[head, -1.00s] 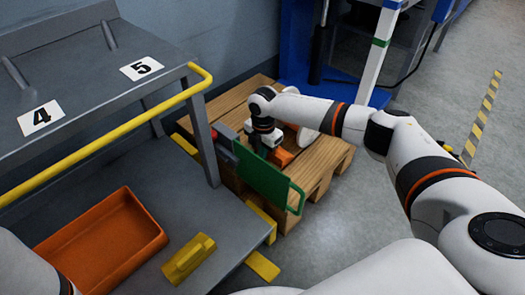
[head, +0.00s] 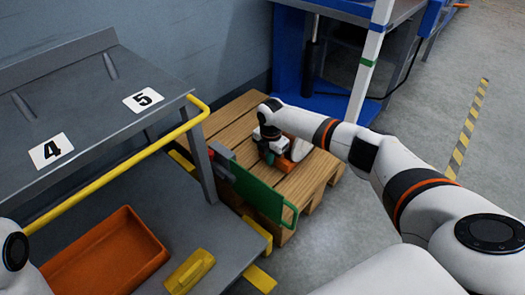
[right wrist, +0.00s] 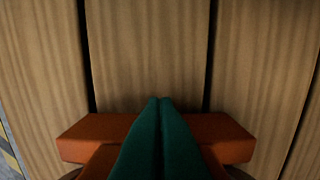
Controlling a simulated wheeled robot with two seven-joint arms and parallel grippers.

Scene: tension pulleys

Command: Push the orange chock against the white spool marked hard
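The orange chock (head: 283,163) lies on a wooden pallet, partly hidden by my right gripper. In the right wrist view the chock (right wrist: 88,139) is a wide orange block at the bottom. My right gripper (head: 269,158) points down at the chock. In the wrist view its two green fingers (right wrist: 160,102) are together, lying across the chock in the picture, with nothing seen between the tips. A white spool (head: 301,149) is close to the chock's right side; I cannot tell whether they touch, and no marking is readable. My left gripper is not in view.
The slatted pallet (head: 235,125) has bare boards around the chock. A green panel (head: 262,195) stands at its near left edge. A grey bench (head: 100,125) with labels 4 and 5, an orange bin (head: 105,258) and a yellow block (head: 190,271) are left. A blue-framed rack stands behind.

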